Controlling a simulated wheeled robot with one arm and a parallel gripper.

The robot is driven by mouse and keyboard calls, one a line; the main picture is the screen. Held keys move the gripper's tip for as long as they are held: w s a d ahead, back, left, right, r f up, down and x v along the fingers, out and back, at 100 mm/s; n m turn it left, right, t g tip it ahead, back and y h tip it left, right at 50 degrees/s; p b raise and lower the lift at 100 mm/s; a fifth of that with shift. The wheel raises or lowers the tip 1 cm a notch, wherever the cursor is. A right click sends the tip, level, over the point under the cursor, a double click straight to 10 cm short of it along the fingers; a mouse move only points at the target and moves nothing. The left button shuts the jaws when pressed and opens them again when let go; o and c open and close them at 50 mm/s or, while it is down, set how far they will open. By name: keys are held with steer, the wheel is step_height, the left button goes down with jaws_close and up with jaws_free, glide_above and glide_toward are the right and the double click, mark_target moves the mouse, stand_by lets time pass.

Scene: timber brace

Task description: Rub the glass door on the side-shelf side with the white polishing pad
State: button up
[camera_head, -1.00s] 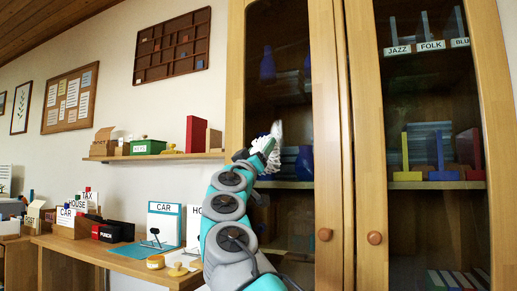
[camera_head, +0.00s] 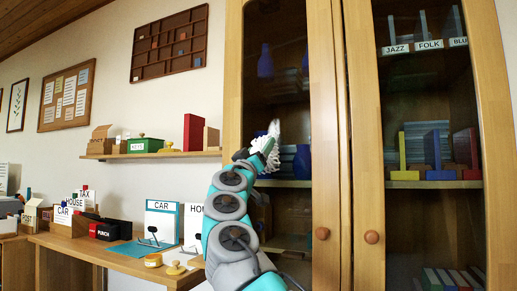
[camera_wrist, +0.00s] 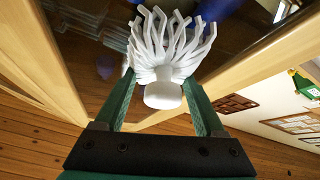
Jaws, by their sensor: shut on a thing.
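The left glass door (camera_head: 290,35), on the side-shelf side, is wood-framed with dark glass and a round wooden knob. My gripper (camera_head: 262,148) is raised in front of the left part of its glass. It is shut on the white polishing pad (camera_head: 274,131). In the wrist view the pad (camera_wrist: 165,45) looks like splayed white strands on a round white knob (camera_wrist: 163,94), held between the green fingers of my gripper (camera_wrist: 163,102). The strands are up by the dark glass (camera_wrist: 105,35); I cannot tell whether they touch it.
The right glass door (camera_head: 425,95) stands closed beside it, with its own knob (camera_head: 372,237). The wall shelf (camera_head: 150,155) holds boxes and a red book to the left. A desk (camera_head: 130,262) with signs and trays is below.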

steer(key=shift+w+d, duration=0.2)
steer(key=shift+w, duration=0.1)
